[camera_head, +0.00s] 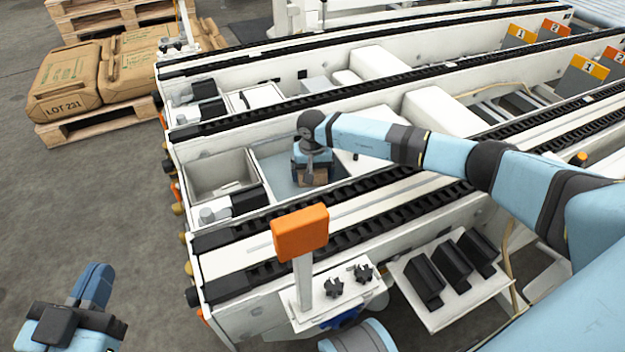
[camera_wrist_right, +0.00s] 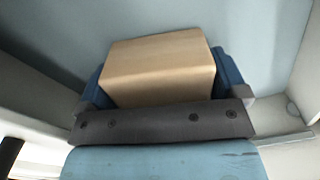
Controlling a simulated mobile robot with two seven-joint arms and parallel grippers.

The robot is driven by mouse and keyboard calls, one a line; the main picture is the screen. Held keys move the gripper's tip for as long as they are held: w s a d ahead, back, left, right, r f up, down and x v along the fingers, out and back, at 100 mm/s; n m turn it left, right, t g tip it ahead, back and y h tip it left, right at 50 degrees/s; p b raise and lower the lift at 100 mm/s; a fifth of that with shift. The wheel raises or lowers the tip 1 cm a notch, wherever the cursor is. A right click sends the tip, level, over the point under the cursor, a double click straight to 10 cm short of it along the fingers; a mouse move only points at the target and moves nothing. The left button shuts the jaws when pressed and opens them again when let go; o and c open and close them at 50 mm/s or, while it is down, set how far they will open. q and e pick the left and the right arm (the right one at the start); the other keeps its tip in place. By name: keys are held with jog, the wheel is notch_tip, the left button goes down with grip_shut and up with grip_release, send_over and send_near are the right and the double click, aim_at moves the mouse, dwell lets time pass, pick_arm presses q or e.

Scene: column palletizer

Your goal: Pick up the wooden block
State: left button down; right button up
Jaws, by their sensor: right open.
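The wooden block (camera_wrist_right: 160,66) is light tan, with its top and near face showing in the right wrist view. It also shows in the head view (camera_head: 313,178) as a small brown patch under my right gripper. It sits on the grey-blue floor (camera_head: 275,168) of a bay in the white conveyor frame. My right gripper (camera_head: 311,163) is over the block, open, with blue fingers on both sides of it. Whether the fingers touch it is unclear. My left gripper (camera_head: 75,310) is low at the left, away from the block; its jaw gap is hidden.
White walls and black roller rails (camera_head: 345,205) border the bay. A grey open bin (camera_head: 222,172) lies left of it, and a white box (camera_head: 445,112) lies right. An orange panel on a post (camera_head: 300,232) stands in front. Sacks on a pallet (camera_head: 65,82) are at back left.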

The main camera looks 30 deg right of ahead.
jog(key=c, duration=0.6)
jog(key=shift+r, duration=0.2)
